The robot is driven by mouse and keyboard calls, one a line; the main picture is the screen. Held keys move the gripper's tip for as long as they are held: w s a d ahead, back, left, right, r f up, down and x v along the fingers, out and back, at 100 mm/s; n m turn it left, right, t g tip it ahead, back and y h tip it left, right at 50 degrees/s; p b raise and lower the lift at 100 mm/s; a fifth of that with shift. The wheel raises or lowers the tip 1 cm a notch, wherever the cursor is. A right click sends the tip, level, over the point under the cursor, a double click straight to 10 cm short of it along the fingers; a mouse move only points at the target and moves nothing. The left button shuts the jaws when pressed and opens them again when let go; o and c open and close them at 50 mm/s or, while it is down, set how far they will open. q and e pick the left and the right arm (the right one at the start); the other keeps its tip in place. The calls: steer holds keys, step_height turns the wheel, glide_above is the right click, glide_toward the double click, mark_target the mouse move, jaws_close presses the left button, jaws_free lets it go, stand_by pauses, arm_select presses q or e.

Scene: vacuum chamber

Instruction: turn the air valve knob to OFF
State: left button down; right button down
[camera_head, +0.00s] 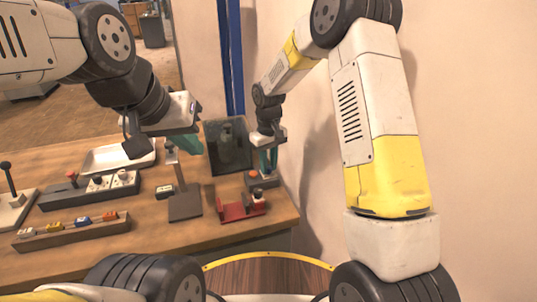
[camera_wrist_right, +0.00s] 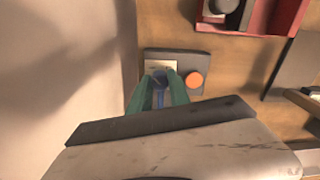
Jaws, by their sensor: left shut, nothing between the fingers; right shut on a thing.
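The air valve box (camera_head: 264,183) is a small dark box at the table's far right corner, near the wall. In the right wrist view the box (camera_wrist_right: 207,62) carries a pale plate with a dark blue knob (camera_wrist_right: 160,79). My right gripper (camera_head: 268,168) points down over the box, its green fingers (camera_wrist_right: 158,84) shut on the knob. The fingers hide much of the knob, and I cannot read its markings. My left gripper (camera_head: 188,145) is shut and empty, above the table left of the box.
A red-orange button (camera_wrist_right: 194,80) sits right beside the knob. A red holder (camera_head: 241,208) lies in front of the box. A grey stand (camera_head: 185,203), a dark panel (camera_head: 228,148) and a white tray (camera_head: 112,157) are further left. The wall is close on the right.

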mark_target(269, 166)
steer(key=c, duration=1.2)
jaws_free()
steer(key=shift+r, duration=0.1)
step_height(269, 166, up, 8)
steer(key=shift+f, duration=0.15)
